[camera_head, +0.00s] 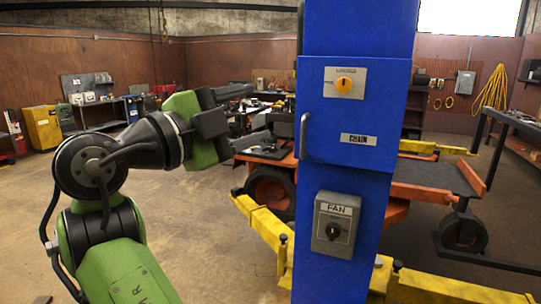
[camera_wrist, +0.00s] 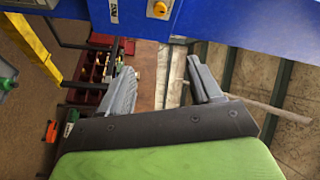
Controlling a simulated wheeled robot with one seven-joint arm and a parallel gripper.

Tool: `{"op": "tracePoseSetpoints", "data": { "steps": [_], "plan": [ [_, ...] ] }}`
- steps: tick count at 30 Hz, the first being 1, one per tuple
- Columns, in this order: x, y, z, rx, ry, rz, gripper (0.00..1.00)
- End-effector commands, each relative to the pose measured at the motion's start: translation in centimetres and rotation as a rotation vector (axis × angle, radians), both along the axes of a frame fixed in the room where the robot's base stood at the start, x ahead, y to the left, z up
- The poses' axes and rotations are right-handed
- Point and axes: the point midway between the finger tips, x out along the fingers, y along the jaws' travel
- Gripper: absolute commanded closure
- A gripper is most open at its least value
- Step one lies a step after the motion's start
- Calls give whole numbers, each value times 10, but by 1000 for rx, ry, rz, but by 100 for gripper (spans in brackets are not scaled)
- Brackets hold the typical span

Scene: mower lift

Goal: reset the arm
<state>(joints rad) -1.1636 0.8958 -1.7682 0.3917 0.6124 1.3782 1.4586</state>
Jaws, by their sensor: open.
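My gripper (camera_head: 258,112) is at the end of my green and black arm, left of the blue lift post (camera_head: 345,220). It points right toward the post. Its two grey fingers are apart with nothing between them; this also shows in the wrist view (camera_wrist: 160,66). The blue control box (camera_head: 385,120) on the post has a yellow knob (camera_head: 343,85) on a pale plate, a handle and a label. The yellow knob also shows at the top of the wrist view (camera_wrist: 158,9), beyond the fingertips. My gripper appears apart from the post.
A grey FAN switch box (camera_head: 335,225) sits lower on the post. Yellow lift arms (camera_head: 265,225) and an orange mower (camera_head: 400,190) are behind and beside the post. Benches and a yellow cabinet (camera_head: 43,127) line the back left. Open concrete floor lies at the left.

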Motion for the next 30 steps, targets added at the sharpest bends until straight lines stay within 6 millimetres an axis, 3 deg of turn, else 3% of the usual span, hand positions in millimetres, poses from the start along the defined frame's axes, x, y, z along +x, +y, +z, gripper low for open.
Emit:
{"op": "tracePoseSetpoints", "data": {
  "steps": [8, 14, 17, 20, 21, 23, 24, 27, 30],
  "plan": [
    [20, -67, -10, 63, 130, -70, 36],
    [36, -145, -32, 140, 301, -122, 36],
    [41, -197, -55, 197, 430, -138, 36],
    [40, -262, -96, 279, 613, -119, 36],
    [37, -289, -120, 316, 704, -91, 36],
    [26, -323, -160, 367, 847, -14, 36],
    [16, -340, -190, 394, 944, 66, 36],
    [-16, -349, -255, 386, 1140, 331, 36],
    [-56, -325, -301, 268, 1255, 626, 36]
  ]
}}
